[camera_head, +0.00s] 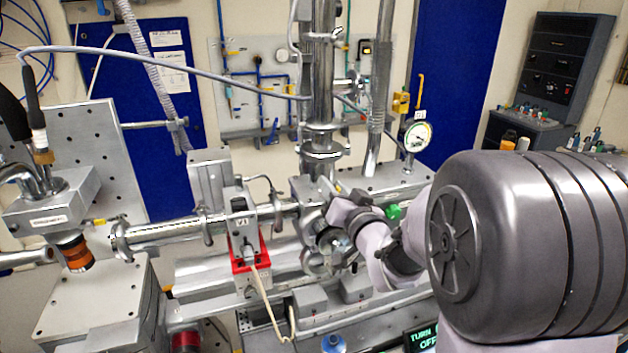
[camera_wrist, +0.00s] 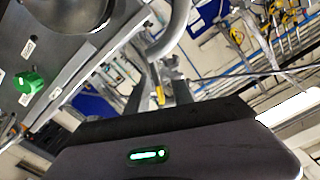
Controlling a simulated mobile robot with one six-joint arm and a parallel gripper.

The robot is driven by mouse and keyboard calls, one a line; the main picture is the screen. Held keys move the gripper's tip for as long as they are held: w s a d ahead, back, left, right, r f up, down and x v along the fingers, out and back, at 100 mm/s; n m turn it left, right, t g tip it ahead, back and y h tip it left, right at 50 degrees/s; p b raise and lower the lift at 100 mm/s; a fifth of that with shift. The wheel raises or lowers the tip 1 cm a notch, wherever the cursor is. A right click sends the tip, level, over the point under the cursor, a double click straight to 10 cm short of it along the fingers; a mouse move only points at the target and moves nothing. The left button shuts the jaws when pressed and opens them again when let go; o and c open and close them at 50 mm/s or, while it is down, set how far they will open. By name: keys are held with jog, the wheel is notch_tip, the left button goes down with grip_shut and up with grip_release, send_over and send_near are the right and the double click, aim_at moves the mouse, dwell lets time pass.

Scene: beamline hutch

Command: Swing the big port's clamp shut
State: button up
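The big round metal port (camera_head: 318,262) is in the middle of the head view, on the chamber below the vertical steel column. Its clamp cannot be told apart clearly from the metal parts around it. My gripper (camera_head: 333,243) is right at the port's front, partly hidden by my wrist; contact cannot be told. In the wrist view, the two dark fingers of my gripper (camera_wrist: 161,98) stand apart, with a gap between them. A curved grey metal bar (camera_wrist: 178,32) passes just beyond the fingertips. I see nothing held between the fingers.
A horizontal beam pipe (camera_head: 165,232) runs left from the chamber, past a red-framed block (camera_head: 248,252). A pressure gauge (camera_head: 417,137) stands behind my arm. A green knob (camera_wrist: 30,85) lies left in the wrist view.

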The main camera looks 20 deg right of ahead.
jog(key=shift+w, duration=0.55)
jog(key=shift+c, duration=0.2)
grip_shut()
dwell(0.9)
